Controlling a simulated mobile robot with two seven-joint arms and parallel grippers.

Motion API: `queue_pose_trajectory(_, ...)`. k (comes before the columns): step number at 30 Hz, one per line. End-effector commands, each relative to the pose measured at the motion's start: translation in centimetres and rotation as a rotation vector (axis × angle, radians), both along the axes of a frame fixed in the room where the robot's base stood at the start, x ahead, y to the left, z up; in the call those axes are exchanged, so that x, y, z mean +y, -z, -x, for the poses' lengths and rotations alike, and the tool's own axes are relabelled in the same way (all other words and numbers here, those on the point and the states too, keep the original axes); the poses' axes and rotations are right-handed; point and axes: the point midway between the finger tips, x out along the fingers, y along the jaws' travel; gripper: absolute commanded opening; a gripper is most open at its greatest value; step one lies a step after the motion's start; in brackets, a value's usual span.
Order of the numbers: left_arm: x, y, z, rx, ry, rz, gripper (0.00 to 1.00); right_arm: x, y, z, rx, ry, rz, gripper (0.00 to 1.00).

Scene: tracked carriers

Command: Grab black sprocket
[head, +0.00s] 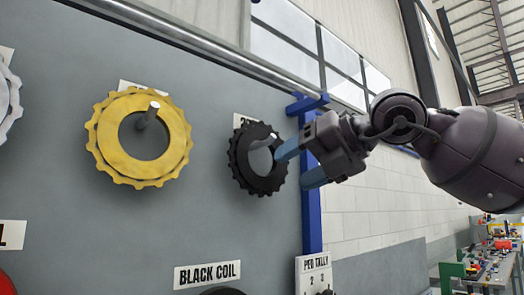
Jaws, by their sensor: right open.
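The black sprocket (241,172) hangs on the grey board, right of centre in the head view. It is a toothed ring with a wide centre hole, and a grey peg shows in that hole. My right gripper (300,165) comes in from the right with its two blue fingertips apart. The upper fingertip overlaps the ring's right side and the lower one is beside its lower right edge. Whether either finger touches the ring I cannot tell. Part of the ring's right side is hidden by the upper finger. My left gripper is not in view.
A yellow sprocket (106,152) hangs on a peg to the left, and a pale one (6,100) is cut off at the left edge. A "BLACK COIL" label (207,274) is below. A blue post (311,225) stands at the board's right edge. A cluttered bench (490,268) is far right.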

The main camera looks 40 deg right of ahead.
Motion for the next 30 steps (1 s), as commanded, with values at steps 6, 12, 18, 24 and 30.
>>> queue_pose_trajectory(6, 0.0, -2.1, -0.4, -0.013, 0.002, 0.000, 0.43, 0.5, 0.1, -1.8, 0.004, 0.004, 0.001, 0.63)
queue_pose_trajectory(12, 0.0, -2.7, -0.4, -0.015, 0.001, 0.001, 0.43, 0.9, 0.6, -3.0, 0.001, 0.002, 0.000, 0.63)
queue_pose_trajectory(18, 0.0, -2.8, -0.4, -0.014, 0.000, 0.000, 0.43, 1.0, 0.8, -3.3, 0.000, 0.000, -0.001, 0.63)
queue_pose_trajectory(24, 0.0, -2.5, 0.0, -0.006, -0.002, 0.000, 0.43, 1.0, 0.8, -3.3, -0.001, -0.001, -0.002, 0.60)
queue_pose_trajectory(30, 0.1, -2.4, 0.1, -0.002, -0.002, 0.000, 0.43, 1.0, 0.9, -3.3, 0.001, -0.001, -0.001, 0.29)
